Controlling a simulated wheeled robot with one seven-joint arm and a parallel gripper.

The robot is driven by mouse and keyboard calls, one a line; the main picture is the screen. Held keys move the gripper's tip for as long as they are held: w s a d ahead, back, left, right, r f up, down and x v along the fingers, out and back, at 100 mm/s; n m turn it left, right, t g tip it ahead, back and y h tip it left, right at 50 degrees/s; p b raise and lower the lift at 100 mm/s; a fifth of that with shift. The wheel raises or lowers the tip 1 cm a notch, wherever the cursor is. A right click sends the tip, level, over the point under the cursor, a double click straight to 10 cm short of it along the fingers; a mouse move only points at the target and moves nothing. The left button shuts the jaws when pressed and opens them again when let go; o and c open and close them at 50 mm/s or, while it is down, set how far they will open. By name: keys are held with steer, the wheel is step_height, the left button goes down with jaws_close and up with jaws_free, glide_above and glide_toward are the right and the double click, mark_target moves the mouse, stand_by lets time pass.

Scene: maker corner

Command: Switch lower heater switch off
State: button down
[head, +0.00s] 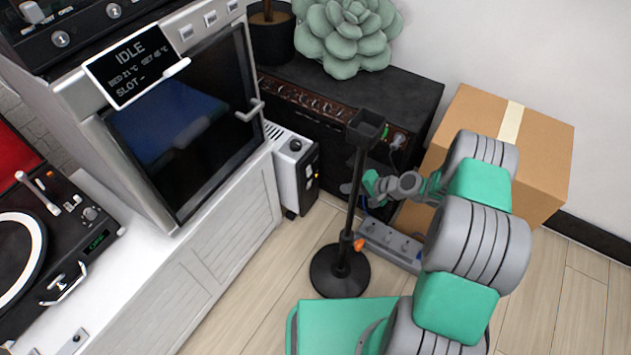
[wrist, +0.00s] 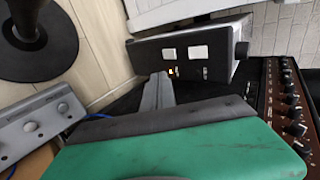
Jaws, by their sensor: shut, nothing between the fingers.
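The heater (head: 287,172) is a small white box with a dark front panel, standing on the floor beside the white cabinet. The wrist view shows the heater (wrist: 148,57) turned sideways, with its dial at the right. Two pale switches sit on its panel: the lower switch (wrist: 168,54) at left and the upper switch (wrist: 199,52) at right. A small amber glow shows near the lower switch, close to the fingertip; I cannot tell the switch's position. My gripper (wrist: 158,84) is shut and empty, its tip just in front of the panel. Contact is unclear.
A black stand (head: 340,270) with a pole rises in front of my gripper in the head view. A grey power strip (head: 388,243) lies near its base. A dark amplifier-like unit (head: 420,92) and a cardboard box (head: 540,135) are behind. Floor left of the stand is clear.

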steer(key=b, duration=0.5)
glide_toward(310, 183)
steer(key=x, duration=0.6)
steer(key=shift+w+d+f, duration=0.1)
steer(key=shift+w+f, duration=0.05)
steer(key=shift+f, duration=0.15)
